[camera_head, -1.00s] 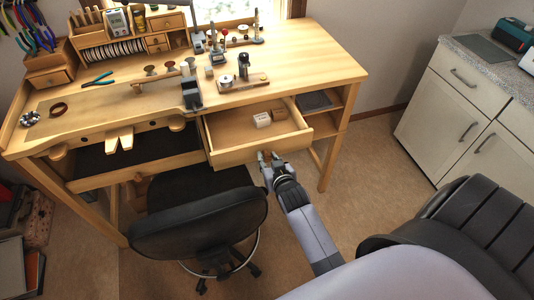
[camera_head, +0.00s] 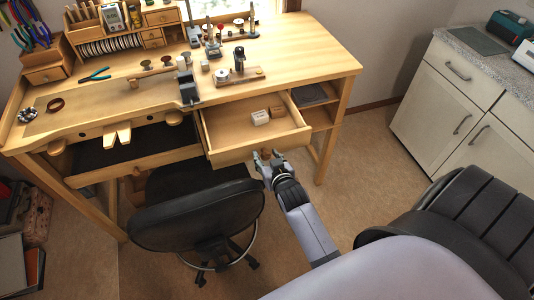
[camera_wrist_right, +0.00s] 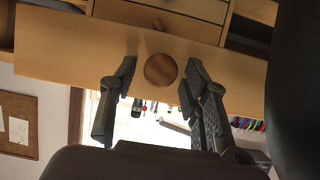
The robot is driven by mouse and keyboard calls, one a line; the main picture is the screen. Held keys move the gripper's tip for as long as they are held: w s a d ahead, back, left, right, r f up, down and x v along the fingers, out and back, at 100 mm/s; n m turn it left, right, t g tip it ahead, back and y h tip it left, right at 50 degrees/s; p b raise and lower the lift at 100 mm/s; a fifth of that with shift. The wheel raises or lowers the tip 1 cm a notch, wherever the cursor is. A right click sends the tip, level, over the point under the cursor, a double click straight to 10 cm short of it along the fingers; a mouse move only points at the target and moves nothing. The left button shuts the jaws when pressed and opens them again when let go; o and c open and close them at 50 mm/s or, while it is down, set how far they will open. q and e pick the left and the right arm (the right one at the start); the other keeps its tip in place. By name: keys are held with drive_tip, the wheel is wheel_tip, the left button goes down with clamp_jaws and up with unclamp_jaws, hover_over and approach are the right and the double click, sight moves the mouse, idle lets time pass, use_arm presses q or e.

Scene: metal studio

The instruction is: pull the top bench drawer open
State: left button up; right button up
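The top bench drawer (camera_head: 235,158) is pulled out from the right part of the wooden workbench (camera_head: 300,75). A small white box (camera_head: 260,118) and a brown box (camera_head: 277,112) lie inside it. My right gripper (camera_head: 265,157) is at the drawer's front face. In the right wrist view, the round wooden knob (camera_wrist_right: 160,70) sits between the two fingers of my right gripper (camera_wrist_right: 158,82). The fingers are apart, with a visible gap on each side of the knob. My left gripper is not in view.
A black chair (camera_head: 200,215) stands close to the left of my right arm. An open shelf (camera_head: 315,95) is right of the drawer. A white cabinet (camera_head: 450,95) stands at the right. Pliers, a vise and small tools are on the bench top.

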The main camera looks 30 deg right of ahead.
drive_tip(key=shift+s+f, duration=0.1)
drive_tip(key=shift+s, duration=0.05)
drive_tip(key=v, duration=0.7)
drive_tip(key=shift+s, duration=0.15)
idle(0.6)
